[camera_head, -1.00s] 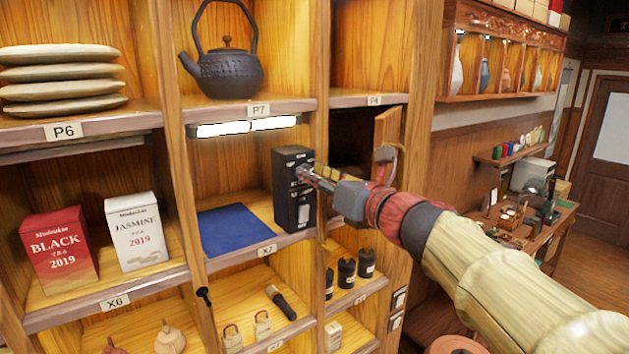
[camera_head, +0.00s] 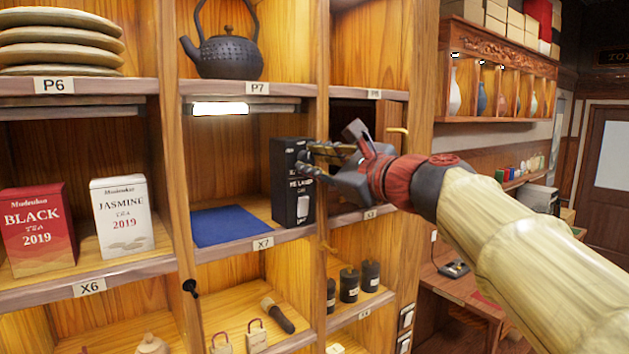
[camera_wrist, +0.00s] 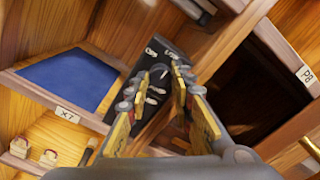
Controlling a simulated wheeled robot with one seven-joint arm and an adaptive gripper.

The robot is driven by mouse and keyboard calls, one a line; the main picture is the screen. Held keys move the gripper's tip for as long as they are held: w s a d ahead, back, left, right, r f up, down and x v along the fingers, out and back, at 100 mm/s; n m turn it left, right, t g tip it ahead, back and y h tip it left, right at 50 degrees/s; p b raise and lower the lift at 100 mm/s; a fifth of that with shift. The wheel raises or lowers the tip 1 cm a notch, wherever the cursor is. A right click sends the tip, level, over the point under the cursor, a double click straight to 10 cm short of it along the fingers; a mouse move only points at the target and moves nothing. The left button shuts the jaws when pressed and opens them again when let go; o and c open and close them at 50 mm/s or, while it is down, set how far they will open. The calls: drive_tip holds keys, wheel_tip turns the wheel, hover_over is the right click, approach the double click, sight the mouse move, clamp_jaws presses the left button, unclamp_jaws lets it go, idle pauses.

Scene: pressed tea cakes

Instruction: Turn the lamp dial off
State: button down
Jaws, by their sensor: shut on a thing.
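A black upright control box (camera_head: 278,172) with white lettering stands in compartment X7, beside the right-hand post. It also shows in the wrist view (camera_wrist: 150,57). My gripper (camera_head: 306,153) reaches in from the right at the upper front of the box. In the wrist view its two fingers (camera_wrist: 159,78) are on either side of the small dial (camera_wrist: 158,70) on the box face, shut on it. The dial's exact setting is hard to read. A lamp strip (camera_head: 220,108) under the P7 shelf is lit on its left part; its right part looks dark.
A blue cloth (camera_head: 230,225) lies left of the box. An iron teapot (camera_head: 228,57) stands on the shelf above, and tea boxes (camera_head: 122,215) stand to the left. The post (camera_head: 320,60) and a dark compartment are close to my gripper.

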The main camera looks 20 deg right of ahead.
drive_tip(key=n+b, duration=0.6)
drive_tip(key=shift+f+b, duration=0.25)
drive_tip(key=shift+b, duration=0.05)
drive_tip(key=n+b, duration=0.4)
drive_tip(key=n, duration=0.1)
drive_tip(key=shift+r+n+b, duration=0.15)
drive_tip(key=shift+n+b, duration=0.6)
drive_tip(key=shift+n, duration=0.15)
drive_tip(key=c, duration=1.5)
unclamp_jaws()
drive_tip(key=shift+c, duration=0.2)
drive_tip(key=shift+r, duration=0.1)
drive_tip(key=v, duration=1.2)
